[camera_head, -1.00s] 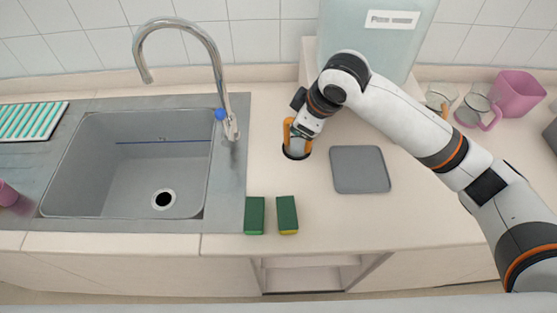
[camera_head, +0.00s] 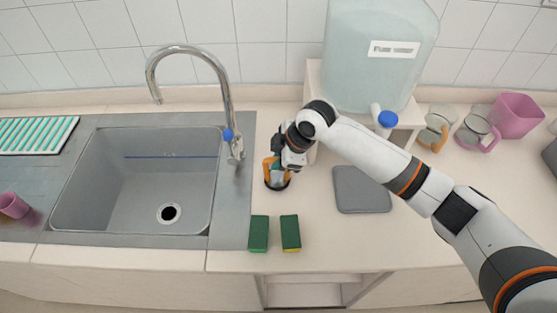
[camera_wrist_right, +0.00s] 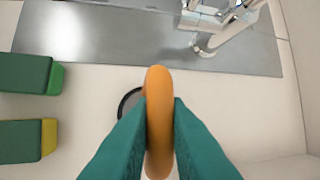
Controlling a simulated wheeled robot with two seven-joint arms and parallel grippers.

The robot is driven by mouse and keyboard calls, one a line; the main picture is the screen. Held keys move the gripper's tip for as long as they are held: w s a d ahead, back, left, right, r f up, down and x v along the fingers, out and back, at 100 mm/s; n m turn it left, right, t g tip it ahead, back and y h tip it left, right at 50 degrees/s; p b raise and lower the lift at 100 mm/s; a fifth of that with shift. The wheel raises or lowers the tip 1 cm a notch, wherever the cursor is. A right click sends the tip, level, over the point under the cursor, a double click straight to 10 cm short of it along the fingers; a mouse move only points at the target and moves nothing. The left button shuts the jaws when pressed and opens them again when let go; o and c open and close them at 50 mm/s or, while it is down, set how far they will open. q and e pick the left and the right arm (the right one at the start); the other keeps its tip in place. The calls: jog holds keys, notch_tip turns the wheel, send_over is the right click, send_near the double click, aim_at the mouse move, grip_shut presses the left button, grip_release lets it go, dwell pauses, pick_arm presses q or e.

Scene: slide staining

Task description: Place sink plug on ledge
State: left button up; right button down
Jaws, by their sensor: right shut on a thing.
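The sink plug, black below with an orange arched handle (camera_head: 268,164), is at my right gripper (camera_head: 277,172), on the counter side just right of the sink's metal rim. In the right wrist view, my teal fingers (camera_wrist_right: 155,135) are shut on the orange handle (camera_wrist_right: 158,95), and part of the plug's black rim (camera_wrist_right: 127,103) shows below it. I cannot tell whether the plug touches the counter. The sink (camera_head: 130,210) has an open drain (camera_head: 169,213). A pale ledge (camera_head: 60,108) runs along the tiled wall behind it. My left gripper is not in view.
Two green sponges (camera_head: 259,233) (camera_head: 290,232) lie in front of the plug. A grey mat (camera_head: 361,190) lies to its right. A large water container (camera_head: 375,70) stands on a stand behind. The faucet (camera_head: 228,100) rises at the sink's right. Jugs and a pink mug (camera_head: 517,115) stand back right.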

jog(key=shift+f, duration=0.65)
jog(key=shift+f, duration=0.1)
jog(key=c, duration=1.4)
grip_release()
jog(key=shift+d+r, duration=0.2)
jog(key=shift+r, duration=0.25)
jog(key=b+v, duration=0.2)
jog(key=v, duration=0.9)
